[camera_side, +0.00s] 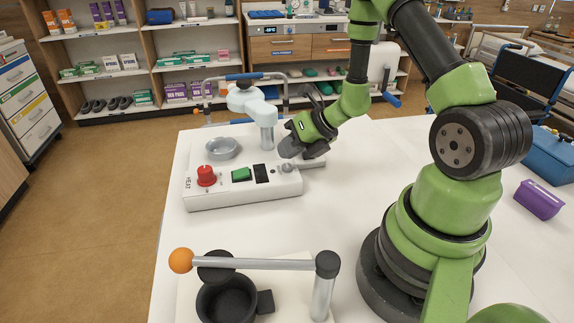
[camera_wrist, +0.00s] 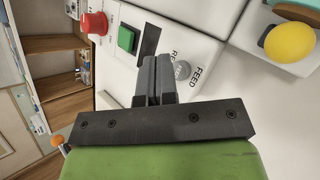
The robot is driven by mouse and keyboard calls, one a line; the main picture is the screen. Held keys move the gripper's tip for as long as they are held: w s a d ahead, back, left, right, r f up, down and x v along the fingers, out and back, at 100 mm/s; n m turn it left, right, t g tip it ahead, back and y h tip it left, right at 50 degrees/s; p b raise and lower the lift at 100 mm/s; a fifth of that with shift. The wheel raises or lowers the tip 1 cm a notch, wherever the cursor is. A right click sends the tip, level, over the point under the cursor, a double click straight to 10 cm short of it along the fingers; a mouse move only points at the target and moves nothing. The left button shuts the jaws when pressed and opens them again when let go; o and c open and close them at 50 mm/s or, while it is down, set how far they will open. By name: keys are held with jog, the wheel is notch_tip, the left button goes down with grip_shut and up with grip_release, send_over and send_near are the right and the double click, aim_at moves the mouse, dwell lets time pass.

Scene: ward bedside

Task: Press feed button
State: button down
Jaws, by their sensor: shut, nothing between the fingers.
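A white control box (camera_side: 235,192) lies on the white table. Its round grey feed button (camera_side: 287,167) is at its right end, and in the wrist view the button (camera_wrist: 182,70) sits beside the printed word FEED. My green and black gripper (camera_side: 289,149) is shut and empty above that end of the box. In the wrist view my fingers (camera_wrist: 152,78) are together, just left of the button, between it and the black strip (camera_wrist: 150,40). A gap shows between fingertips and button in the side view; I cannot tell its exact size.
The box also carries a red knob (camera_side: 206,176) and a green switch (camera_side: 241,174). A grey dish and post apparatus (camera_side: 223,148) stands behind. An orange-tipped lever (camera_side: 181,260) stands in front.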

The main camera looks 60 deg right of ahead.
aim_at(288, 164)
jog(key=shift+f, duration=0.2)
jog(key=shift+f, duration=0.25)
jog(key=shift+f, duration=0.45)
dwell(0.7)
jog(key=shift+r, duration=0.9)
jog(key=shift+r, duration=2.5)
